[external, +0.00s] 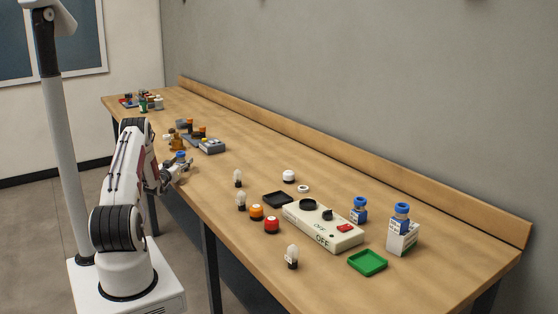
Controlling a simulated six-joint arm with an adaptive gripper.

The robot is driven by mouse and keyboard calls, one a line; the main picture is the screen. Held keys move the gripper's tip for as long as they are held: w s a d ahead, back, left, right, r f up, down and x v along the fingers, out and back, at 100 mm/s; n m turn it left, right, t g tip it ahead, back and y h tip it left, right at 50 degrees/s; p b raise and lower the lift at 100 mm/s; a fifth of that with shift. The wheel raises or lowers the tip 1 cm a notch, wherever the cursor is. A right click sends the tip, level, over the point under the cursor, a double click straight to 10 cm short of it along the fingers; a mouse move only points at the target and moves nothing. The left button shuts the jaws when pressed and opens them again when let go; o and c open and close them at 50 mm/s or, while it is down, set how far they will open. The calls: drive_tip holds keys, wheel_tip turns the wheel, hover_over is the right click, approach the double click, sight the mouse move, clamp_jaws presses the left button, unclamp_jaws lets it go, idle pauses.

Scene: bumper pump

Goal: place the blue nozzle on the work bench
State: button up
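The work bench (330,178) is a long wooden top running from the back left to the front right. A small blue-topped item (181,156) shows right at my gripper (186,164), over the bench's near edge. It may be the blue nozzle, but it is too small to be sure. I cannot tell whether it is between the fingers or stands behind them, or whether it touches the bench. The fingers are too small to read as open or shut. Two blue-capped vials also stand at the right, one on the bench (360,210) and one at a white box (402,217).
A cream control box (322,226), green tray (367,262), black tray (278,199), several bulbs, and orange (256,212) and red (271,225) buttons occupy the right half. Grey parts (208,145) lie beyond my gripper. A raised wooden ledge (400,167) runs along the wall.

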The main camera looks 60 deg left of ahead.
drive_tip(key=shift+r, duration=0.15)
drive_tip(key=v, duration=1.2)
idle(0.5)
drive_tip(key=shift+w+r, duration=0.1)
idle(0.6)
